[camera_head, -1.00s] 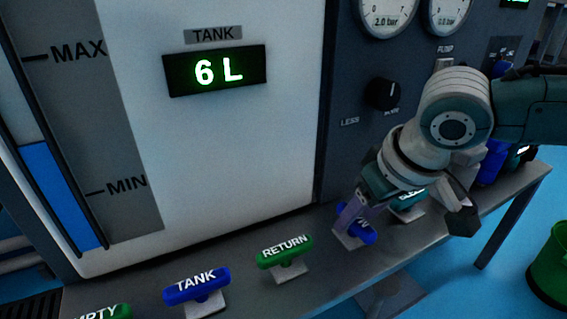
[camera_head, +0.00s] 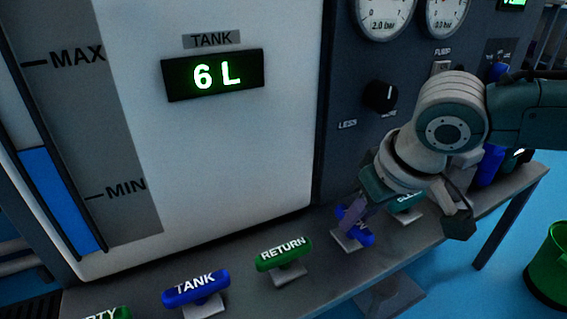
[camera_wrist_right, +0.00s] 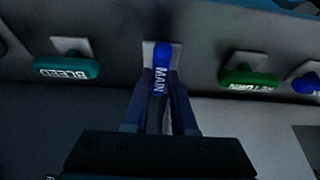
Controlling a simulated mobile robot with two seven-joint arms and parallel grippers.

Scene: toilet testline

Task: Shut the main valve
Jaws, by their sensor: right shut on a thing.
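The main valve (camera_head: 367,238) has a blue bar handle on a pale square plate, on the grey ledge below the panel. My right gripper (camera_head: 352,212) comes down on it from above and partly covers its lettering. In the right wrist view the blue handle (camera_wrist_right: 162,58) reads MAIN and lies lengthwise between the two fingers of my right gripper (camera_wrist_right: 160,95), which is shut on it. There the handle stands crosswise to the neighbouring bleed and return handles. My left gripper is not in view.
The green return handle (camera_head: 284,253) and blue tank handle (camera_head: 196,287) stand left of the main valve. The teal bleed handle (camera_wrist_right: 66,68) is on its other side, close to my right gripper. A tank display (camera_head: 214,74) reads 6 L. A green bin (camera_head: 548,270) stands at the right.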

